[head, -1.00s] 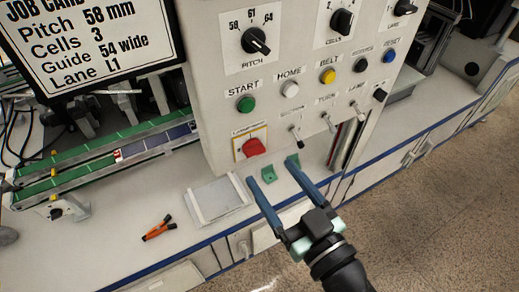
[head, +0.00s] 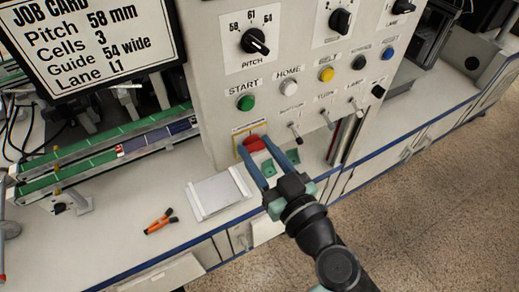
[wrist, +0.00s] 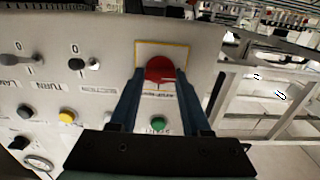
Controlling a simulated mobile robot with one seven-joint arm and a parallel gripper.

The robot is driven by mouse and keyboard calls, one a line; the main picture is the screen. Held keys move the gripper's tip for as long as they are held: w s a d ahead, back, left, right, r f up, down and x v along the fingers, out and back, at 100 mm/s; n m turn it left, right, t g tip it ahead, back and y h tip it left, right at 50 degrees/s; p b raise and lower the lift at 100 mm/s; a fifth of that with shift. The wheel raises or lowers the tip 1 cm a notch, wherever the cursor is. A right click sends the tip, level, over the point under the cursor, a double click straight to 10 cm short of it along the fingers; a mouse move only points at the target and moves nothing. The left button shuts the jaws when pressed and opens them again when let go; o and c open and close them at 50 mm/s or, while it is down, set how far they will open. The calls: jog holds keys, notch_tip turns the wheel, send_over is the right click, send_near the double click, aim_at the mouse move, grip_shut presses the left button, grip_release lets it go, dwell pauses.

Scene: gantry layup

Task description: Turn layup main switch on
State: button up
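The main switch is a red rotary knob (head: 254,144) on a yellow-edged plate, low on the left of the white control panel (head: 215,120). My gripper (head: 264,150) has its two blue fingers apart, one on each side of the red knob. In the wrist view the red knob (wrist: 160,69) sits between the fingertips of my gripper (wrist: 158,78), with its yellow-bordered plate behind it. I cannot tell whether the fingers touch the knob. The plate's label is partly hidden by the fingers.
A green START button (head: 246,103) sits just above the switch, and small toggle levers (head: 295,138) are to its right. Below, a grey tray (head: 220,195) and orange-handled pliers (head: 160,221) lie on the white bench. Green conveyor rails (head: 70,177) run at left.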

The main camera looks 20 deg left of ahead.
grip_shut()
jog(key=shift+m, duration=0.4)
jog(key=m, duration=0.6)
jog(key=shift+w+m, duration=0.1)
jog(key=shift+m, duration=0.2)
jog(key=m+p, duration=0.2)
jog(key=m, duration=0.4)
jog(key=shift+d+p, duration=0.1)
jog(key=shift+p, duration=0.25)
jog(key=shift+w+f+m+p, duration=0.15)
jog(key=shift+m+p, duration=0.85)
jog(key=shift+m, duration=1.2)
